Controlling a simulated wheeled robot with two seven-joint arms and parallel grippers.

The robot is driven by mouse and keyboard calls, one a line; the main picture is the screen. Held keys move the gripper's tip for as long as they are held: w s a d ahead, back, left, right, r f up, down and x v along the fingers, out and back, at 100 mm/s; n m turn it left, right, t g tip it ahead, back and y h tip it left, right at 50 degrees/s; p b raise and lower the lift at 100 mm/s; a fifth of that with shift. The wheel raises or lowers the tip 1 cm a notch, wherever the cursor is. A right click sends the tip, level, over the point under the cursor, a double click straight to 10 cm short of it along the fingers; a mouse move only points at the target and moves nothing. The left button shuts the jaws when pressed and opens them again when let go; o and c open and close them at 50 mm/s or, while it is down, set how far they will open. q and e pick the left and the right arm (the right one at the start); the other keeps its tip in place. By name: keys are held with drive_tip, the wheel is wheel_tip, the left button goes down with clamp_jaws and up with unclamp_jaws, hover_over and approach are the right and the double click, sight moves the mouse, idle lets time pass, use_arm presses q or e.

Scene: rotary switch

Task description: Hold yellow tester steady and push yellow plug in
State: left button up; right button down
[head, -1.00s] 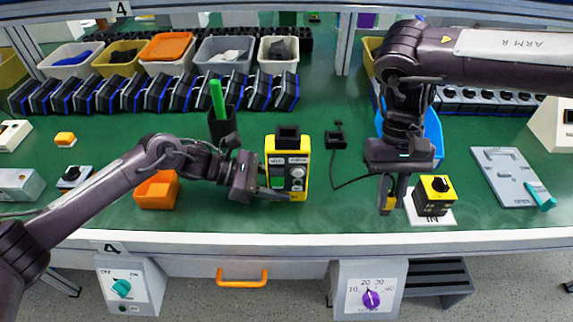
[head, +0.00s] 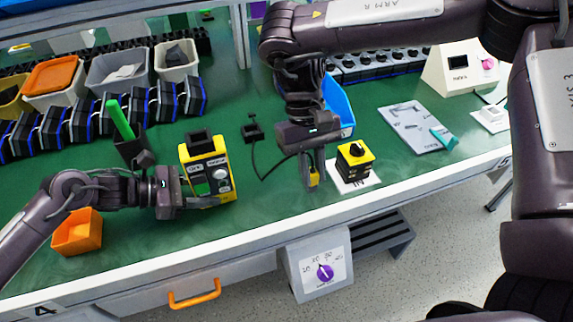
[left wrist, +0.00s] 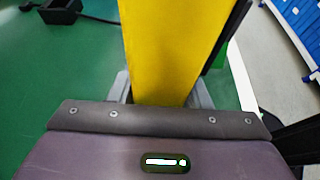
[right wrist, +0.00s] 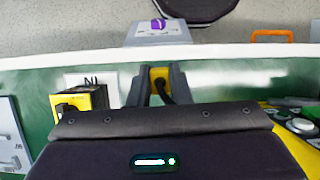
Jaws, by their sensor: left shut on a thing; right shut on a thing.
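The yellow tester (head: 209,176) stands on the green bench in the head view, with a dark block on top and a light knob on its face. My left gripper (head: 186,204) is shut on its lower part; in the left wrist view its yellow side (left wrist: 172,50) fills the space between the fingers. My right gripper (head: 311,184) is shut on the yellow plug (head: 314,179), above the bench to the right of the tester and apart from it. The plug (right wrist: 159,78) and its dark cord show between the fingers in the right wrist view.
A black and yellow switch box (head: 355,160) stands on a white card right of my right gripper. A small black block (head: 252,131) with a cable sits behind. An orange bin (head: 76,232) is at left. Bare bench lies between the tester and right gripper.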

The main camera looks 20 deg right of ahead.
drive_tip(key=w+a+r+n+t+h, duration=0.3)
drive_tip(key=w+a+r+n+h, duration=0.15)
drive_tip(key=n, duration=0.85)
wheel_tip(320, 180, up, 16)
drive_tip(key=f+m+t+y, duration=0.15)
drive_tip(key=m+y, duration=0.75)
drive_tip(key=m, duration=2.2)
hover_over(188, 139)
drive_tip(key=d, duration=0.2)
drive_tip(key=shift+a+r, duration=0.1)
drive_tip(key=shift+r, duration=0.4)
drive_tip(key=shift+y, duration=0.25)
drive_tip(key=shift+f, duration=2.85)
drive_tip(key=shift+f, duration=1.6)
drive_tip(key=c, duration=1.3)
unclamp_jaws()
